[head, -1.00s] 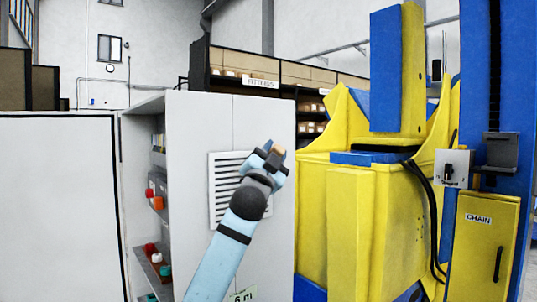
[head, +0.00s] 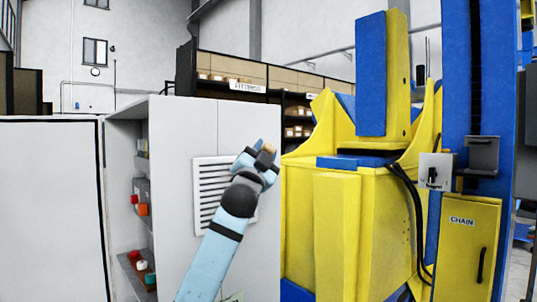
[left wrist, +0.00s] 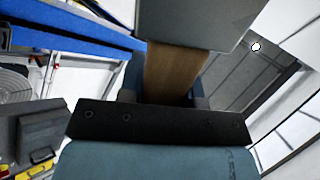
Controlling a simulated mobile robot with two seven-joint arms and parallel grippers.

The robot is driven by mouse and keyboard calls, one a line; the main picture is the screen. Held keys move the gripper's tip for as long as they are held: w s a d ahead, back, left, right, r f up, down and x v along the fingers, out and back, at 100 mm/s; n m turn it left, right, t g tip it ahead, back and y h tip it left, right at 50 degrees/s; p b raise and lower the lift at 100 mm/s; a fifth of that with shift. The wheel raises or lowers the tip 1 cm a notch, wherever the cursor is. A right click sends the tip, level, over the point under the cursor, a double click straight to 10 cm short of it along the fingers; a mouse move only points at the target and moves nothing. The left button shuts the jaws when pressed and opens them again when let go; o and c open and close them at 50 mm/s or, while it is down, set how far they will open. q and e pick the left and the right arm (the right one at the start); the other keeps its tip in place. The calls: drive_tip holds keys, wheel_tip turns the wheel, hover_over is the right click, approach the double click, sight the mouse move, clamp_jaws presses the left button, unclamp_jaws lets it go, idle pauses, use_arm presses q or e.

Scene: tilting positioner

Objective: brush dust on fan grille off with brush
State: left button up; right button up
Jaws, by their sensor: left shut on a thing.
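The fan grille (head: 209,196) is a pale slatted panel on the side of the grey cabinet. My left arm covers part of its right side. I cannot make out dust on it. My left gripper (head: 259,161) is in front of the cabinet, at the grille's upper right in the picture. It is shut on the brush, whose small tan end (head: 269,148) shows between the fingers. In the left wrist view the brush's brown part (left wrist: 172,72) sits between the jaws, with a grey block beyond it. Whether the brush touches anything cannot be told. My right gripper is not in view.
The cabinet (head: 180,130) stands open at its left, with shelves of small coloured items (head: 139,205). A large yellow and blue machine (head: 340,220) stands close on the right, with a CHAIN box (head: 468,245). Shelving with boxes (head: 235,68) is behind.

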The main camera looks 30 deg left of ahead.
use_arm(q)
drive_tip(key=shift+s+a, duration=2)
drive_tip(key=shift+s, duration=2.7)
drive_tip(key=shift+w+d+r, duration=0.25)
drive_tip(key=shift+w+d, duration=0.25)
drive_tip(key=shift+w, duration=0.7)
drive_tip(key=shift+w+d+r, duration=0.3)
drive_tip(key=shift+w+d, duration=0.15)
drive_tip(key=shift+w, duration=0.75)
drive_tip(key=shift+w+d+r, duration=0.25)
drive_tip(key=shift+w+d, duration=0.25)
drive_tip(key=shift+w, duration=0.7)
drive_tip(key=shift+w+d, duration=0.25)
drive_tip(key=shift+w, duration=0.25)
drive_tip(key=shift+w+d, duration=0.3)
drive_tip(key=shift+w, duration=0.35)
drive_tip(key=shift+w+d, duration=0.25)
drive_tip(key=shift+w, duration=0.4)
drive_tip(key=shift+d, duration=0.1)
drive_tip(key=shift+s+d, duration=0.4)
drive_tip(key=shift+d, duration=0.5)
drive_tip(key=shift+s+d, duration=0.4)
drive_tip(key=shift+d, duration=0.45)
drive_tip(key=shift+s+d, duration=0.4)
drive_tip(key=shift+d, duration=0.5)
